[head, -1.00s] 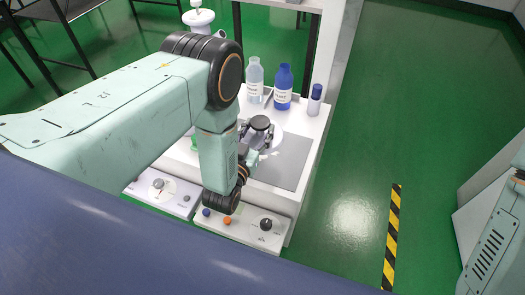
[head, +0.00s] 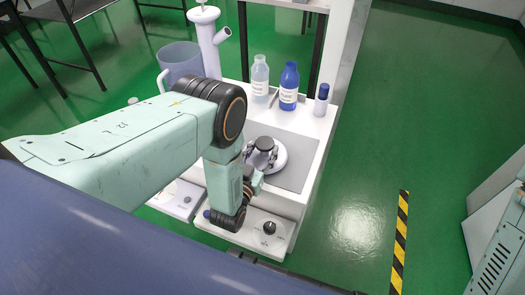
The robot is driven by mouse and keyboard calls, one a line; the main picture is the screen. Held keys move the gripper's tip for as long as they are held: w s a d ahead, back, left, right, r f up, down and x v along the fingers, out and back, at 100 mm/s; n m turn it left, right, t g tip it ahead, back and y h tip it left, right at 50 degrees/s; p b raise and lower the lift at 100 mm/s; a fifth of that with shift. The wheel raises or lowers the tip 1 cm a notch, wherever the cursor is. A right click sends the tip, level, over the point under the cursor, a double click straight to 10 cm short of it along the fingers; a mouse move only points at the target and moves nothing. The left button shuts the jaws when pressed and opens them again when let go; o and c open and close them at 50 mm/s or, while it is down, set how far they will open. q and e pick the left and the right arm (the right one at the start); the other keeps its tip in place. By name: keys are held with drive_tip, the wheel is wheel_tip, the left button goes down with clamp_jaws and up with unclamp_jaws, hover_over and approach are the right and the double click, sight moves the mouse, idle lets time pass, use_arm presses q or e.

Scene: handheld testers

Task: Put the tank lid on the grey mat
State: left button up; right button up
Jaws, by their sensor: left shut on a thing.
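The tank lid (head: 282,161), a round white disc with a dark knob on top, shows in the head view. My left gripper (head: 263,155) is shut on it, at the knob. The forearm hides part of the lid's left side. The grey mat (head: 297,177) lies flat on the white bench, and the lid is over its left and back part. I cannot tell whether the lid touches the mat. My right gripper is not in view.
A pale bottle (head: 260,82), a blue bottle (head: 289,88) and a small blue-capped bottle (head: 321,101) stand behind the mat. A bluish tank (head: 180,62) and a white tube-like vessel (head: 207,42) stand at back left. A device with a knob (head: 269,228) sits in front.

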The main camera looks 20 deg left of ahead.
use_arm(q)
drive_tip(key=shift+f, duration=0.2)
drive_tip(key=o, duration=1.2)
drive_tip(key=shift+c, duration=0.2)
drive_tip(key=shift+s+r, duration=0.1)
drive_tip(key=shift+r, duration=0.15)
drive_tip(key=s+p, duration=0.4)
drive_tip(key=s, duration=0.7)
drive_tip(key=shift+s+a+p, duration=0.2)
drive_tip(key=shift+s+p, duration=0.2)
drive_tip(key=shift+f, duration=0.1)
